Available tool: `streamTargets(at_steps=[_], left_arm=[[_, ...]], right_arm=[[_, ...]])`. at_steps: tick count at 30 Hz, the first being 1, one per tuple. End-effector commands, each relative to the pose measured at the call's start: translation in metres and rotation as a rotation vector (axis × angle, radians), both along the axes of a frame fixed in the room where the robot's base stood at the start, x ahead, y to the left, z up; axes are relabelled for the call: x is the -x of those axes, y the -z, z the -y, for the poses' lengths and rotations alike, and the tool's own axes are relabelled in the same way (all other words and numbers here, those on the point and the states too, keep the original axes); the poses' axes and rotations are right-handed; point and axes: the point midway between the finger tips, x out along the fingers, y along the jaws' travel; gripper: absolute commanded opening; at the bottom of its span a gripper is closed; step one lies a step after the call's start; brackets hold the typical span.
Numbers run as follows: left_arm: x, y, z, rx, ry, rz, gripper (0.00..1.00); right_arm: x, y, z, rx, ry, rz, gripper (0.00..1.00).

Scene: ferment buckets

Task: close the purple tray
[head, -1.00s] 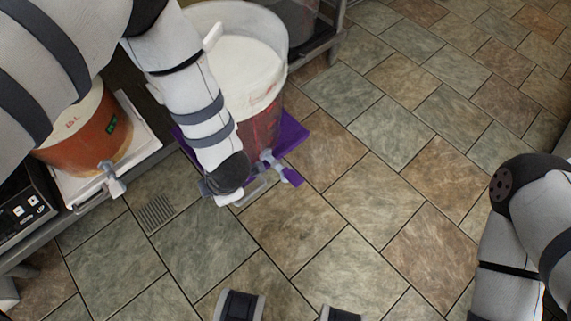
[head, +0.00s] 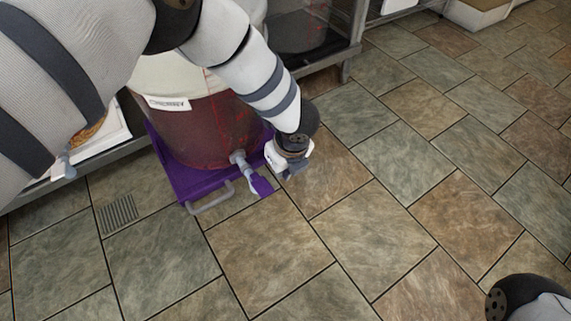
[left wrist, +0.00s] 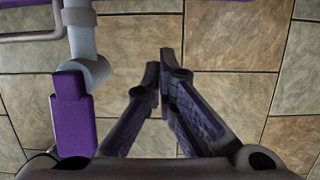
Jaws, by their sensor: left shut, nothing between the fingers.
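The purple tray (head: 192,181) sticks out from the shelf unit at the left of the head view, with a grey bar handle (head: 212,199) on its front. A large bucket of dark red liquid (head: 205,132) stands on it, with a grey spigot and purple tap lever (head: 261,186). My left gripper (head: 291,173) is just right of the tap, shut and empty. In the left wrist view its fingertips (left wrist: 163,75) meet over the floor, with the lever (left wrist: 73,125) to their left and the handle (left wrist: 30,36) at the upper left. Nothing shows gripped.
Another tray with a spigot (head: 65,165) is at the far left, partly behind my left arm. A shelf unit (head: 330,60) with a dark container stands behind. A floor drain (head: 117,213) lies at lower left. The tiled floor (head: 400,215) in front is clear.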

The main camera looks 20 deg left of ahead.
Motion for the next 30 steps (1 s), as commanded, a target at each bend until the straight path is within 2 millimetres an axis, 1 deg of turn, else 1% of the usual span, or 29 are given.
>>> streamTargets(at_steps=[1, 4, 7, 12, 26, 30], left_arm=[[-0.001, 0.018, -0.003, -0.002, 0.001, -0.005, 0.0], [-0.004, 0.037, -0.006, -0.001, 0.002, -0.004, 0.0], [-0.017, 0.031, -0.022, -0.001, -0.002, 0.0, 0.0], [-0.027, 0.029, -0.035, -0.002, 0.001, 0.0, 0.0], [-0.028, 0.026, -0.039, -0.002, 0.002, 0.0, 0.0], [-0.025, 0.024, -0.046, -0.003, 0.002, 0.001, 0.0]], right_arm=[[0.003, 0.007, 0.0, 0.0, -0.001, -0.016, 0.4], [0.006, 0.013, 0.001, -0.001, -0.003, -0.035, 0.4], [0.007, 0.018, 0.0, -0.002, -0.004, -0.041, 0.4], [0.007, 0.023, 0.0, -0.004, -0.005, -0.045, 0.4], [0.006, 0.022, -0.001, -0.005, -0.005, -0.043, 0.4], [0.006, 0.017, 0.0, -0.004, -0.005, -0.038, 0.4]])
